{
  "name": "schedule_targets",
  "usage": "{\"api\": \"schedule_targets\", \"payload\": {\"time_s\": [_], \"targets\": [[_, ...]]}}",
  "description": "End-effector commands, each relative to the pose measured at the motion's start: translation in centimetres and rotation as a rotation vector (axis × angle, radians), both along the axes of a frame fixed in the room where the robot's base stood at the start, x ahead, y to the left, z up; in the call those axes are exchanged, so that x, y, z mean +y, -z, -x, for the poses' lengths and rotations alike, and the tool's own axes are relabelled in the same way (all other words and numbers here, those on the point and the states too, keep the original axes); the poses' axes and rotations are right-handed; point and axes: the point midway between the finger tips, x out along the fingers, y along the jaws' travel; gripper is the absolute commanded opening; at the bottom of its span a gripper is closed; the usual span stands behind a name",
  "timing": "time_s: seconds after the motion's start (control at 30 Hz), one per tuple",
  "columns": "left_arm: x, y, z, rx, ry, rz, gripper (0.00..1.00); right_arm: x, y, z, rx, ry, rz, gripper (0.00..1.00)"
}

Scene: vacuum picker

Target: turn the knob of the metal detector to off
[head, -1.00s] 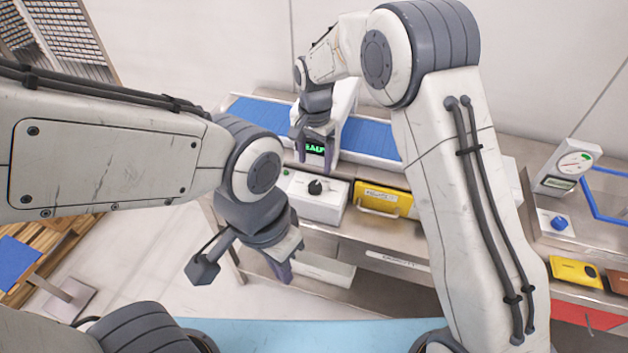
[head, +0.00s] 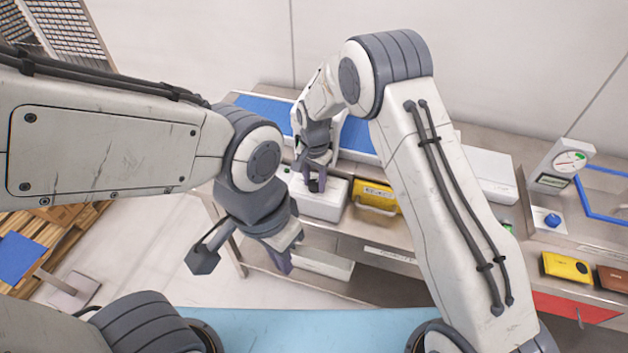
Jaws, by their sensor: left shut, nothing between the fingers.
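The metal detector's white control box (head: 325,205) stands on the bench front, with a small black knob (head: 314,185) on its top. The knob's pointer and the detector's display are hidden behind my right gripper and arm. My left gripper (head: 284,264) is shut and empty, low in front of the bench, pointing down.
A blue conveyor belt (head: 262,108) runs behind the box. A yellow drawer-like case (head: 376,195) stands right beside it. Further right are a dial gauge (head: 568,165), a blue knob (head: 552,220) and a yellow device (head: 567,267). An open white tray (head: 322,264) sits below the bench top.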

Motion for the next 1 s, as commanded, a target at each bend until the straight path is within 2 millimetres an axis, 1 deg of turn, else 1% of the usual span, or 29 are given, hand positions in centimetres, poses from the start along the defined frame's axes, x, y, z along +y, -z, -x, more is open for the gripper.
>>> {"api": "schedule_targets", "payload": {"time_s": [0.03, 0.07, 0.3, 0.47, 0.67, 1.0], "targets": [[0.0, 0.0, 0.0, 0.0, 0.0, 0.0, 0.0, 0.0, 0.0, 0.0, 0.0, 0.0, 0.0, 0.11], [0.0, 0.0, 0.0, 0.0, 0.0, 0.0, 0.0, 0.0, 0.0, 0.0, 0.0, 0.0, 0.0, 0.0], [0.0, 0.1, 0.0, 0.0, 0.0, 0.0, 0.0, 0.0, 0.0, 0.0, 0.0, -0.012, 0.0, 0.0], [0.0, 0.4, 0.0, 0.0, -0.001, 0.0, 0.0, 0.0, 0.1, 0.0, 0.001, -0.063, 0.001, 0.0], [0.0, 1.1, 0.0, 0.0, -0.002, 0.0, 0.0, -0.1, 0.1, 0.0, 0.001, -0.192, 0.001, 0.0], [0.0, 2.3, 0.0, 0.0, -0.004, 0.0, 0.0, -0.1, 0.1, 0.0, 0.0, -0.508, 0.0, 0.0]]}}
